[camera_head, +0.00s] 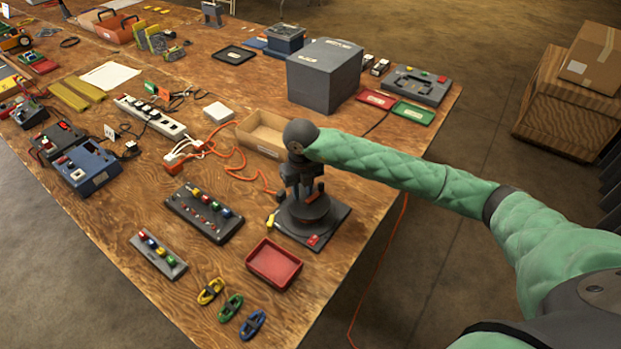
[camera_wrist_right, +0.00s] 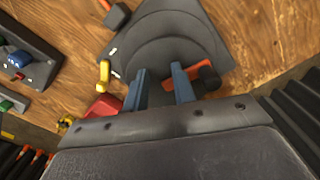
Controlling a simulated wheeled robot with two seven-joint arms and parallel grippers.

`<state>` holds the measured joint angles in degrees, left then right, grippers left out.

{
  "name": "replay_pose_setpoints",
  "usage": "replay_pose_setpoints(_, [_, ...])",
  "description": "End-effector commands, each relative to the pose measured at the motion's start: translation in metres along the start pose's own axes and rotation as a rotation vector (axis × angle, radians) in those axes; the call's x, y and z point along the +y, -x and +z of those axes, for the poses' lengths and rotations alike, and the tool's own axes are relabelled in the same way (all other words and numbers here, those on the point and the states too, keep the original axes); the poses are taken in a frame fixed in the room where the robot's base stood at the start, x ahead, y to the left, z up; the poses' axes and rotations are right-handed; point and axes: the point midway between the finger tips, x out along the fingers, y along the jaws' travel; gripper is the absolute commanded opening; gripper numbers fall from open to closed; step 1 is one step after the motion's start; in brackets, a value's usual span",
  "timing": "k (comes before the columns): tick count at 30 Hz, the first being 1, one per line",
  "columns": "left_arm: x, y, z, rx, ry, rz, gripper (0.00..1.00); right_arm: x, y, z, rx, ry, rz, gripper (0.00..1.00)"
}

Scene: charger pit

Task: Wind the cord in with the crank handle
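The dark round cord reel (camera_head: 305,213) stands on a dark base plate near the table's right edge, and its drum (camera_wrist_right: 165,45) fills the middle of the right wrist view. The crank handle shows there as an orange arm with a black knob (camera_wrist_right: 210,77), just right of the fingers. My right gripper (camera_head: 303,190) points down over the reel. Its two blue fingers (camera_wrist_right: 160,88) are apart with no object visible between them. The knob lies outside the right finger; contact is unclear. The orange cord (camera_head: 237,165) lies in loose curves toward the reel. My left gripper is out of view.
A red tray (camera_head: 274,264) and colored cable loops (camera_head: 231,307) lie in front of the reel. A block with colored buttons (camera_head: 204,211) is to its left. An open wooden box (camera_head: 262,134) stands behind. The table edge is close on the right.

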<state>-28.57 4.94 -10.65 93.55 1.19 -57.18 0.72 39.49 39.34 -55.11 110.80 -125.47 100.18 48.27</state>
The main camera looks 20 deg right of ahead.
Motion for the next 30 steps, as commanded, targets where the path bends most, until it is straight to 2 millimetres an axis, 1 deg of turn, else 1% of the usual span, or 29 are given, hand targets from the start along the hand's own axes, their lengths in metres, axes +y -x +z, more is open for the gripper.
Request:
replay_pose_setpoints(1, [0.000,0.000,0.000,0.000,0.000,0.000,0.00,0.000,0.000,0.000,0.000,0.000,0.000,0.37])
replay_pose_setpoints(5, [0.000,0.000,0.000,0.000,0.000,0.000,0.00,0.000,0.000,0.000,0.000,0.000,0.000,0.63])
replay_pose_setpoints(6, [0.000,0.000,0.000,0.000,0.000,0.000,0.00,0.000,0.000,0.000,0.000,0.000,0.000,0.71])
replay_pose_setpoints(8, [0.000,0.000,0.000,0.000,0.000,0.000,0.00,0.000,0.000,0.000,0.000,0.000,0.000,0.82])
replay_pose_setpoints(19, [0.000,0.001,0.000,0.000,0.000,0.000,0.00,0.000,0.003,0.000,0.000,0.000,0.000,0.82])
replay_pose_setpoints(30, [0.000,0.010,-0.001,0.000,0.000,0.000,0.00,0.000,0.025,0.000,0.000,-0.001,-0.001,0.82])
